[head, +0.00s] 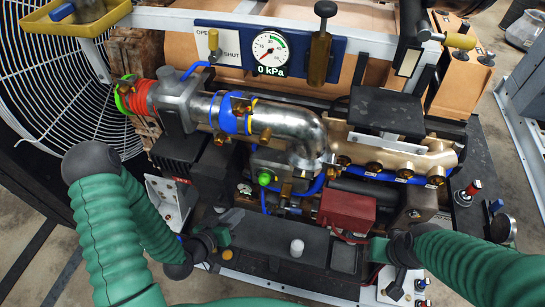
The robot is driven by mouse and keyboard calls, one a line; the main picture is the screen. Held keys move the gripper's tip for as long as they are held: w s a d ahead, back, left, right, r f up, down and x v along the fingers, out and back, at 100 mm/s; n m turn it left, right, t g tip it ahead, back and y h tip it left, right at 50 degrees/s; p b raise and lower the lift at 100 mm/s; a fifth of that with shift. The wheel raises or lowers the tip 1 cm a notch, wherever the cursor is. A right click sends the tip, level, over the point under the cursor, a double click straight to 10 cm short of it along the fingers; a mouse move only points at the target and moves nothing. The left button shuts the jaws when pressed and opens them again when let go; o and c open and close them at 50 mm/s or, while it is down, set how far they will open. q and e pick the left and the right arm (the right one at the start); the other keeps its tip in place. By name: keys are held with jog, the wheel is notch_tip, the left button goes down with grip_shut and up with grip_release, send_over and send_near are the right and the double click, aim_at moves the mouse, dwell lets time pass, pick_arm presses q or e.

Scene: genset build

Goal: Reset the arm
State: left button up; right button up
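My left arm, in a green ribbed sleeve, comes in from the left and bends at a dark joint. Its dark gripper (220,229) is low over the left end of a black tray-like top (265,243) at the front of the engine assembly. I see nothing clearly held in it, but its finger gap is too small to judge. My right arm comes in from the right in a green sleeve. Its gripper (382,262) is by the right end of the black top, partly hidden by its wrist, and its fingers cannot be made out.
Behind the grippers stand a curved metal pipe (290,128), a brass manifold (400,160) and a red box (346,211). A pressure gauge (270,53) reading "0 kPa" is on a blue panel at the back. A large wire fan guard (60,95) is at left.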

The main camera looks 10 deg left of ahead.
pick_arm(q)
jog(key=s+d+r+m+g+y, duration=0.1)
jog(key=s+r+m+g+y, duration=0.1)
jog(key=s+r+g, duration=0.6)
notch_tip(320, 180, up, 4)
jog(key=shift+d+f+g+y, duration=0.2)
jog(key=shift+d+g+y, duration=0.1)
jog(key=shift+g+y, duration=0.35)
